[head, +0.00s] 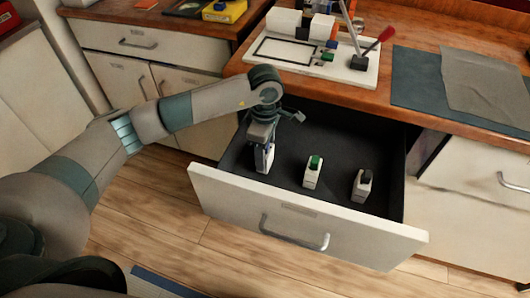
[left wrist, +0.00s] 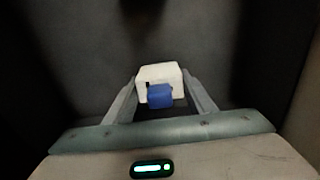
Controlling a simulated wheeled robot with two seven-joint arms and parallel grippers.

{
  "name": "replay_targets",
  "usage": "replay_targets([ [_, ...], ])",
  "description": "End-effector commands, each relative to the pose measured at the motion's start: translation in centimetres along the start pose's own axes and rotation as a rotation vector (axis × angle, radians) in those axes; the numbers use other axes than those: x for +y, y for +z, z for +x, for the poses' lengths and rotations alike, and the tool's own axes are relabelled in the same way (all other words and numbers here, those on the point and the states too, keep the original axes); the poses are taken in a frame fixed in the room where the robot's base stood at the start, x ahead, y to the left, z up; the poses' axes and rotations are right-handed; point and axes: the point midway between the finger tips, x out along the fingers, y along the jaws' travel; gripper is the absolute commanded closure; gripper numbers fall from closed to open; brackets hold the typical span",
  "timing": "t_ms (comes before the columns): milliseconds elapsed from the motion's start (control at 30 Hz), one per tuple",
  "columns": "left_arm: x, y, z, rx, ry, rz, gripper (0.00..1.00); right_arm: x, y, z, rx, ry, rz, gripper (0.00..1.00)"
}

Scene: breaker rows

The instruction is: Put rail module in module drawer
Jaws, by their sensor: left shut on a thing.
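The module drawer (head: 305,222) is pulled open below the counter, with a dark inside. My left gripper (head: 264,146) reaches down into its left part, shut on a white rail module (head: 263,160). In the left wrist view the held rail module (left wrist: 155,72) has a blue part and sits between the two fingers (left wrist: 160,92) above the dark drawer floor. I cannot tell whether it touches the floor. A white module with a green top (head: 313,172) and a white module with a dark top (head: 362,184) stand in the drawer to the right. My right gripper does not show.
On the wooden counter above is a white board (head: 345,72) with several modules and a red-handled lever (head: 378,42). A grey cloth (head: 485,80) lies on a dark mat (head: 412,83) at right. The drawer's back and middle floor look clear.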

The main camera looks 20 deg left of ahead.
Motion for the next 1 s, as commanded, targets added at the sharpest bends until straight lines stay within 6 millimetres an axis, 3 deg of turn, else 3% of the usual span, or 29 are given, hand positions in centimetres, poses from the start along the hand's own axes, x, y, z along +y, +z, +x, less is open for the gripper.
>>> replay_targets([
  [433,0.0,0.0,0.7,0.000,0.001,0.000,0.75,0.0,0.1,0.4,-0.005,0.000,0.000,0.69],
  [733,0.0,0.0,0.9,0.000,0.001,0.000,0.75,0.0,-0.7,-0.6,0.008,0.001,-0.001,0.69],
  [767,0.0,0.0,0.9,0.000,0.001,0.000,0.43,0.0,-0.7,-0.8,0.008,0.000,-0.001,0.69],
  [800,0.0,0.0,0.9,0.000,0.001,0.000,0.34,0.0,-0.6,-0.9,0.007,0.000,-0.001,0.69],
  [1000,0.0,0.0,0.9,0.000,0.001,0.000,0.32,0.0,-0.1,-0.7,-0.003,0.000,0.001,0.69],
])
